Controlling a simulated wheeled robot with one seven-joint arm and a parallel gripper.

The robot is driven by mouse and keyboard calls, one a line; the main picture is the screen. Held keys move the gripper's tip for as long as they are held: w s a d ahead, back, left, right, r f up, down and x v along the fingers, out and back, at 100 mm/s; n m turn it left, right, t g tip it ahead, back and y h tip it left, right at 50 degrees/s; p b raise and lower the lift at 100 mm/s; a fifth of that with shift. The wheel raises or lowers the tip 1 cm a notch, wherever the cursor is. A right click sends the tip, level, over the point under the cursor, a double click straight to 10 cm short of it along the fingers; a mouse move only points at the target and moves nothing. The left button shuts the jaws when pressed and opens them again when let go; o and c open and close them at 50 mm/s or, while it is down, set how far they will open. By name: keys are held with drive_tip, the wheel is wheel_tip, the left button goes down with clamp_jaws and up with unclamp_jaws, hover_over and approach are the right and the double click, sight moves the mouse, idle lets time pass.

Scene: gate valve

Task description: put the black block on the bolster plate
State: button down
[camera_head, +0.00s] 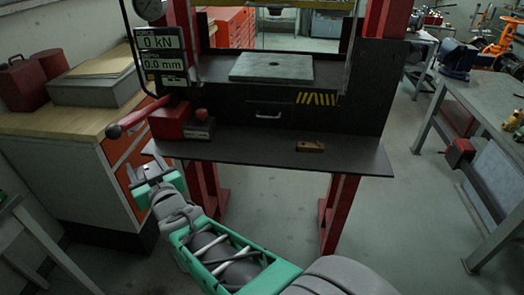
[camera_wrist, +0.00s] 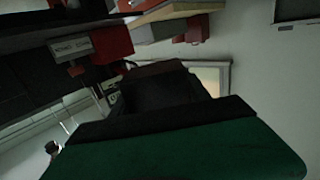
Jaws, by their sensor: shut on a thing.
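The bolster plate (camera_head: 272,67) is a flat grey plate with a small hole in the middle, lying in the dark press frame in the head view. No block lies on it. My gripper (camera_head: 147,169) is at the lower left of the press, left of the dark front shelf and well away from the plate. It is shut on a dark piece (camera_head: 151,171), which I take to be the black block. In the wrist view a dark block-like shape (camera_wrist: 155,94) shows beyond the gripper body, poorly lit, with its edges hard to make out.
A dark shelf (camera_head: 240,153) juts out before the press, with a small brown block (camera_head: 309,146) on it. A red pump (camera_head: 171,121) with a long lever (camera_head: 135,116) stands at its left. A drawer cabinet (camera_head: 80,167) is at left, a workbench (camera_head: 480,106) at right.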

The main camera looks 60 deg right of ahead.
drive_tip(key=s+d+r+m+g+h+b, duration=0.1)
drive_tip(key=s+d+m+g+h+b, duration=0.2)
drive_tip(key=d, duration=0.8)
drive_tip(key=s+d+r+m+g+h+b, duration=0.2)
drive_tip(key=s+d+m+g+h, duration=0.15)
drive_tip(key=s+d, duration=0.55)
drive_tip(key=s+d+r+m+g+h+b, duration=0.2)
drive_tip(key=s+d+m+h, duration=0.15)
drive_tip(key=s+d, duration=0.5)
drive_tip(key=n+p, duration=0.1)
drive_tip(key=p, duration=0.1)
hover_over(269, 140)
wheel_tip(269, 140, down, 9)
drive_tip(key=shift+a+f, duration=0.15)
drive_tip(key=shift+w+f, duration=0.1)
drive_tip(key=shift+f, duration=1.65)
